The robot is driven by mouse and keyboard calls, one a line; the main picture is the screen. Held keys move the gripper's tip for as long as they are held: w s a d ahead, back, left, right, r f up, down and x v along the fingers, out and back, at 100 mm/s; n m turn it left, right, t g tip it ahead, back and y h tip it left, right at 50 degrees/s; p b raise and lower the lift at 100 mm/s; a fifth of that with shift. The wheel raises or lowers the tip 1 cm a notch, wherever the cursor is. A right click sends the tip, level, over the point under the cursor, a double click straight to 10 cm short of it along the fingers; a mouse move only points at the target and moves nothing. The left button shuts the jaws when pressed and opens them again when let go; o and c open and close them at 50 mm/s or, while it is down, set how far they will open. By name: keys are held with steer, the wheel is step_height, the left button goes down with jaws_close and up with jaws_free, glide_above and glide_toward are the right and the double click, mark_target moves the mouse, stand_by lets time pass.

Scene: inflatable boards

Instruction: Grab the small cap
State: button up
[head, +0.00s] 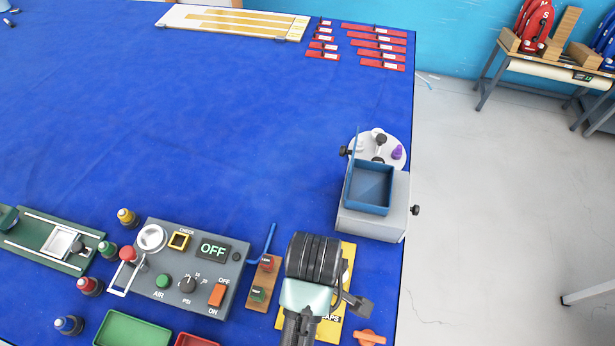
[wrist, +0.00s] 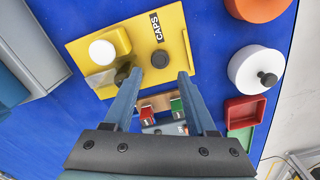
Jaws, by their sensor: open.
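The yellow board marked CAPS (wrist: 205,75) lies below my gripper in the wrist view. A small black round cap (wrist: 160,59) sits on it near the lettering. A larger white round cap (wrist: 102,52) sits to its left. My gripper (wrist: 160,75) is open, with its two blue-grey fingers apart and nothing between their tips. In the picture the black cap lies just beyond the gap between the tips; I cannot tell the height between them. In the head view my arm covers much of the yellow board (head: 347,262) and hides the caps.
A dark knob (wrist: 123,72) shows by the left fingertip. Red and green blocks on a wooden strip (head: 262,284) stand left of the board. A control panel (head: 190,268) reads OFF. A grey device with a blue tray (head: 371,189) stands behind. The table middle is clear.

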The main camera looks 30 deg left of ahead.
step_height(320, 180, down, 3)
steer(key=shift+f, duration=0.1)
steer(key=f, duration=0.2)
steer(key=f+p, duration=0.1)
steer(key=f, duration=0.1)
steer(key=shift+s+a+f, duration=0.1)
steer(key=shift+a, duration=0.3)
steer(key=shift+f+p, duration=0.3)
steer(key=shift+f, duration=0.3)
jaws_close()
